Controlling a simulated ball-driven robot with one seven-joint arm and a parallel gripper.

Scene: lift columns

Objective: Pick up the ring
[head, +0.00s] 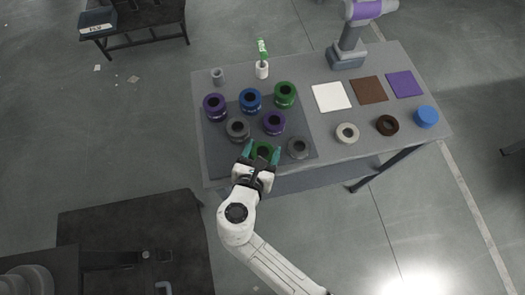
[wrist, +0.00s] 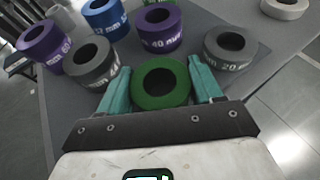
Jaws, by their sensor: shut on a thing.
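A green ring (wrist: 161,83) is between the two teal fingers of my gripper (wrist: 155,80) in the wrist view, with a finger against each side. In the head view my gripper (head: 262,151) is at the front edge of the dark mat (head: 217,158), and the same green ring (head: 263,149) shows between its fingers. My gripper is shut on this ring. I cannot tell whether the ring is touching the mat or raised. Its underside is hidden.
Several purple, blue, grey and green rings stand close by on the mat, with a grey ring (head: 299,147) just right of my gripper. White (head: 347,132) and brown (head: 387,125) rings, a blue cylinder (head: 426,116) and coloured squares lie on the table's right side.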

